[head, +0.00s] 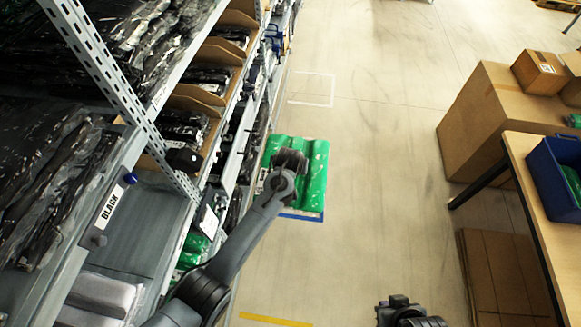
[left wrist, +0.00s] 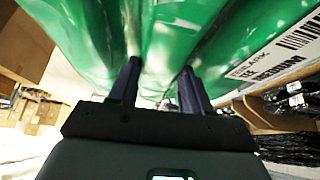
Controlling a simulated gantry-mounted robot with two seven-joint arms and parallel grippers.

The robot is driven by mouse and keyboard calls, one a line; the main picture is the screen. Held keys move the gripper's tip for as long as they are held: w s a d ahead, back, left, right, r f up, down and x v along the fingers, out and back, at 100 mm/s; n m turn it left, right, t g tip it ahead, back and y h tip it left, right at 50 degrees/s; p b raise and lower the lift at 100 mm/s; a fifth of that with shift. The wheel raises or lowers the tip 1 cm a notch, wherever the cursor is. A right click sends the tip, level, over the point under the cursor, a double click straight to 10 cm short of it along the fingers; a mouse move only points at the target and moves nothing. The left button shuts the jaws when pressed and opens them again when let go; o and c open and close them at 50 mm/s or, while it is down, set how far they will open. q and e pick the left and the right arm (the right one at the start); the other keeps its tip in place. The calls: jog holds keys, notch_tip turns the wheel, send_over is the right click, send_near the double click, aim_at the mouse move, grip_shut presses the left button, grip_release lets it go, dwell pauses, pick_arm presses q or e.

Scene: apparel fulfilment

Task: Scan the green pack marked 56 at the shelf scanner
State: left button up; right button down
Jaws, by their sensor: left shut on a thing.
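The green pack (head: 313,172) is a shiny green plastic bag held out over the aisle beside the shelf. My left gripper (head: 288,165) is at it in the head view, with its fingertips hidden there. In the left wrist view the two dark fingers (left wrist: 155,90) are shut on the green pack (left wrist: 90,35). A white label with a barcode (left wrist: 290,55) shows on the pack's right side; I cannot read a 56.
The metal shelf rack (head: 100,70) on the left holds dark bagged clothes and a BLACK label (head: 110,207). More green packs (head: 190,250) lie low on the rack. On the right are a cardboard box (head: 480,120) and a table with a blue bin (head: 545,175). The floor between is clear.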

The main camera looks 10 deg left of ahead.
pick_arm(q)
jog(key=shift+w+a+f, duration=0.1)
jog(key=shift+a+f, duration=0.1)
jog(key=shift+a, duration=0.1)
jog(key=a, duration=0.1)
jog(key=a+f+b, duration=0.1)
jog(key=a, duration=0.1)
jog(key=a+f+b, duration=0.1)
jog(key=a, duration=0.1)
jog(key=shift+a+f, duration=0.1)
jog(key=shift+f, duration=0.1)
jog(key=shift+a, duration=0.25)
jog(key=shift+r, duration=0.15)
jog(key=shift+d+r, duration=0.2)
jog(key=shift+r, duration=0.15)
jog(key=d+r+p, duration=0.1)
jog(key=r+p, duration=0.1)
jog(key=d+r+p, duration=0.4)
jog(key=r+p, duration=0.1)
jog(key=shift+d+r, duration=0.1)
jog(key=shift+d, duration=0.1)
